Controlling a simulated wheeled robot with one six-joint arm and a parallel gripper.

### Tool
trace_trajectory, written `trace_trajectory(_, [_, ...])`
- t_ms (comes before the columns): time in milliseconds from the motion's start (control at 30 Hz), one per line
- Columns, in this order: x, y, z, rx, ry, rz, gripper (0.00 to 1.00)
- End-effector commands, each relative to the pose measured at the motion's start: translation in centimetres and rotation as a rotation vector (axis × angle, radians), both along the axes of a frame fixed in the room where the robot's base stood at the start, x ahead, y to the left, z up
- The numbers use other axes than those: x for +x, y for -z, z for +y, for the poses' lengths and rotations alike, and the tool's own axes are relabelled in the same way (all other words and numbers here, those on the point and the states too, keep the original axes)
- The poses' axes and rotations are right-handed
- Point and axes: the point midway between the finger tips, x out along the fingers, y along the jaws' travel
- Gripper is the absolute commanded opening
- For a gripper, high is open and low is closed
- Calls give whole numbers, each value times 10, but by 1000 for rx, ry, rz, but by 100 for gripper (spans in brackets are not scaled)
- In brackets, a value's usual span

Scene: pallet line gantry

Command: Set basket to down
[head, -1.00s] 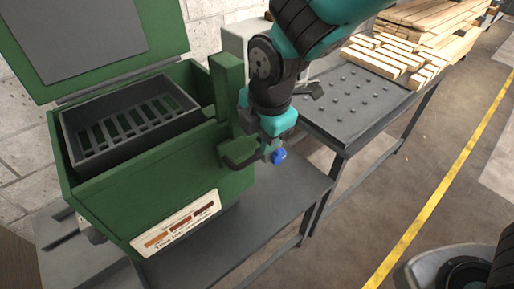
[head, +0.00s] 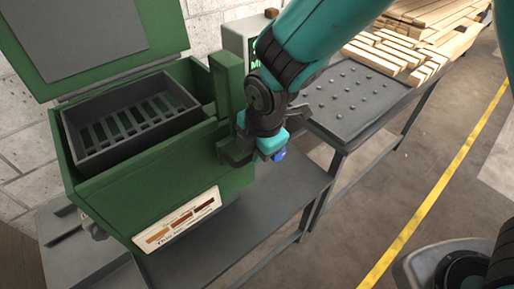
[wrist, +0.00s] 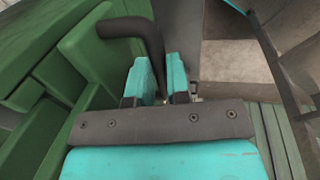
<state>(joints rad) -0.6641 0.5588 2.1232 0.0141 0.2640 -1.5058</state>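The basket (head: 86,137) is a dark grey slotted tray inside the open green box (head: 200,166); its rim shows near the top of the box opening. A dark bent handle (head: 236,160) sticks out from the box's right side, below a green upright post. It also shows in the wrist view as a black curved bar (wrist: 122,27). My gripper (head: 257,156) is at this handle. In the wrist view its two teal fingers (wrist: 161,82) stand on either side of the bar's lower end, close against it. The exact contact is partly hidden.
The green lid (head: 85,35) stands open at the upper left. A grey bench (head: 262,212) lies under the box. A dark studded table (head: 350,105) stands to the right, with stacked timber (head: 385,55) behind. The floor at right is open, with a yellow line (head: 430,200).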

Motion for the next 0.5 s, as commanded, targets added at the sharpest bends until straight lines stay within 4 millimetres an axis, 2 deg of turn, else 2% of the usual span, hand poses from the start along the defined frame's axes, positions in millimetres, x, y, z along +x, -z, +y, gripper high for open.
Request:
trace_trajectory(167, [0,9,0,-1,0,1,0])
trace_trajectory(267, [0,31,0,-1,0,2,0])
trace_trajectory(500, [0,98,0,-2,0,2,0])
